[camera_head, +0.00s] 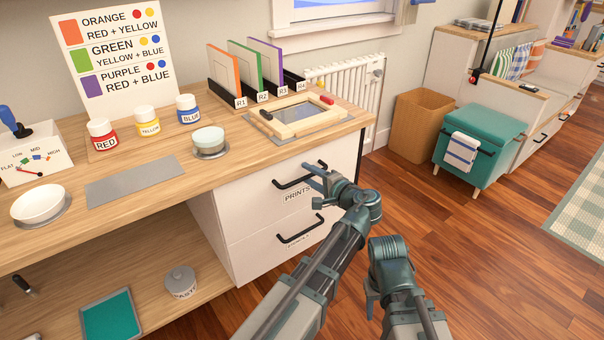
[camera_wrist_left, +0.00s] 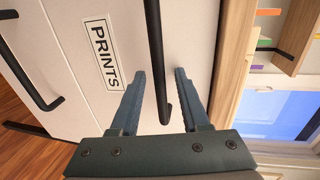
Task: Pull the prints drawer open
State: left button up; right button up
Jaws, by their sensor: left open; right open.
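The prints drawer (camera_head: 262,195) is the upper white drawer under the counter, with a PRINTS label, and its front looks flush with the cabinet. Its black bar handle (camera_head: 290,182) also shows in the left wrist view (camera_wrist_left: 155,50). My left gripper (camera_head: 311,183) is open at the right end of this handle. In the left wrist view its two fingers (camera_wrist_left: 158,90) lie on either side of the bar, with gaps. I cannot tell how deep the bar sits between them. My right gripper (camera_head: 371,298) is open, low in front of the cabinet, away from the drawer.
A lower drawer with its own black handle (camera_head: 301,232) sits below; my left arm partly covers it. On the counter (camera_head: 165,190) stand paint jars, a wooden frame (camera_head: 297,116) and a rack of coloured boards. A cardboard bin (camera_head: 422,125) and teal chest (camera_head: 480,135) stand right, beyond open floor.

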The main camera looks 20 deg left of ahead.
pick_arm(q)
grip_shut()
dwell(1.4)
